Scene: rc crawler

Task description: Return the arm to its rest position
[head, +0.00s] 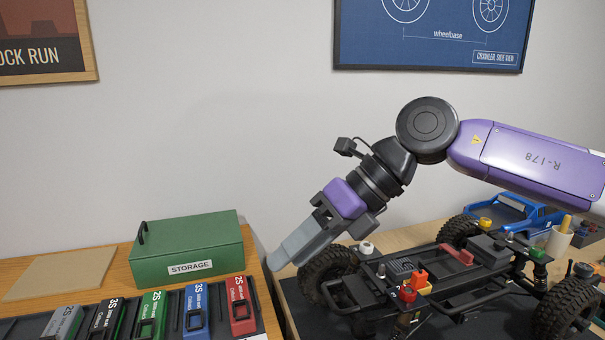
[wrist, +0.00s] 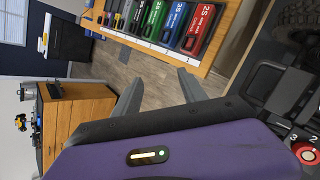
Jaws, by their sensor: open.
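My arm (head: 530,160) reaches in from the right in the head view and bends down to the left. My gripper (head: 277,258) points down and left, with its grey fingertips near the gap between the storage box and the crawler's front left wheel. In the wrist view my gripper (wrist: 158,85) shows two separate grey fingers with nothing between them. Wooden floor and the edge of the battery rack show beyond them. Whether the fingertips touch anything is not clear in the head view.
The crawler chassis (head: 440,285) stands on a dark mat below my arm. A green storage box (head: 187,255) and a rack with several batteries (head: 197,309) are at the left. A blue truck body (head: 507,213) and a pen cup (head: 558,243) stand behind at right.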

